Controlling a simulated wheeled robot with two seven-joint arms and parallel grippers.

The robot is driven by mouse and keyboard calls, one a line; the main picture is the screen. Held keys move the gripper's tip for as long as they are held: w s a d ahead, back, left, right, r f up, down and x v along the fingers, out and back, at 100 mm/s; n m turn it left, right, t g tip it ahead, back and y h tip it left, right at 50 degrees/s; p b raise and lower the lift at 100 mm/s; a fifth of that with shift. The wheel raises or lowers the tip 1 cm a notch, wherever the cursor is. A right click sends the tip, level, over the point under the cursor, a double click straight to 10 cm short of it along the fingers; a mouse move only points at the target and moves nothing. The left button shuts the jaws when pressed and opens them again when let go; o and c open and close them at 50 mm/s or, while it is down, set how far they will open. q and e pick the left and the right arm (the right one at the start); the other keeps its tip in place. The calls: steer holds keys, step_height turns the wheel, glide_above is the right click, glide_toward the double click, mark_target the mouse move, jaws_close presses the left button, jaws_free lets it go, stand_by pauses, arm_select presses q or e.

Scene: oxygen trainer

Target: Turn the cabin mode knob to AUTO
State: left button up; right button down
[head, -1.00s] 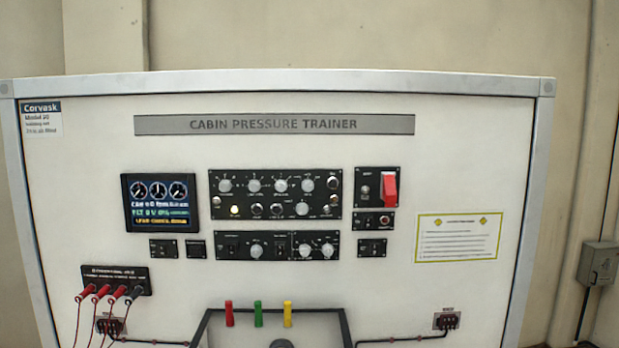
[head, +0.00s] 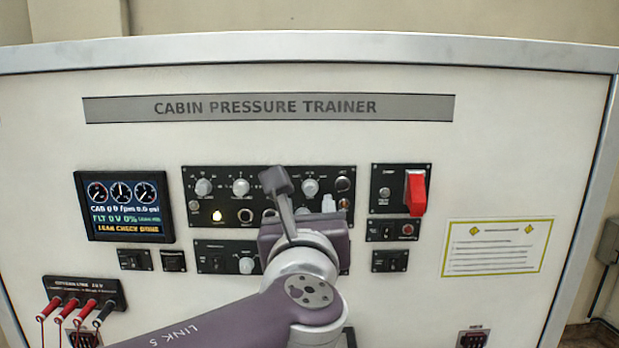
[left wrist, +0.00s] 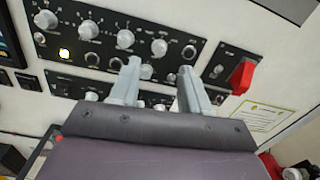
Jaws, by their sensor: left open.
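The upper black control panel (head: 222,172) carries several grey knobs, including a left knob (head: 203,187), a middle knob (head: 240,187) and a right knob (head: 310,186). A lower black panel (head: 213,250) shows another knob (head: 247,265). The labels are too small to tell which knob is the cabin mode knob. My left gripper (head: 302,192) is open in front of the upper panel and hides part of both panels.
A display (head: 124,205) is at left. A red guarded switch (head: 415,192) sits right of the upper panel, above small switch panels. Red and black plugs (head: 75,308) with leads are at lower left. A yellow-bordered placard (head: 497,247) is at right.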

mark_target(310, 190)
arm_select(q)
steer(key=w, duration=0.2)
steer(key=w+p, duration=0.1)
steer(key=w, duration=0.2)
steer(key=w+p, duration=0.1)
steer(key=w, duration=0.2)
steer(key=shift+d+f, duration=0.15)
steer(key=shift+f, duration=0.1)
steer(key=shift+s+r, duration=0.15)
steer(key=shift+s, duration=0.35)
steer(key=shift+w, duration=0.25)
jaws_close()
arm_select(e)
steer(key=r, duration=0.2)
steer(key=shift+w+r, duration=0.35)
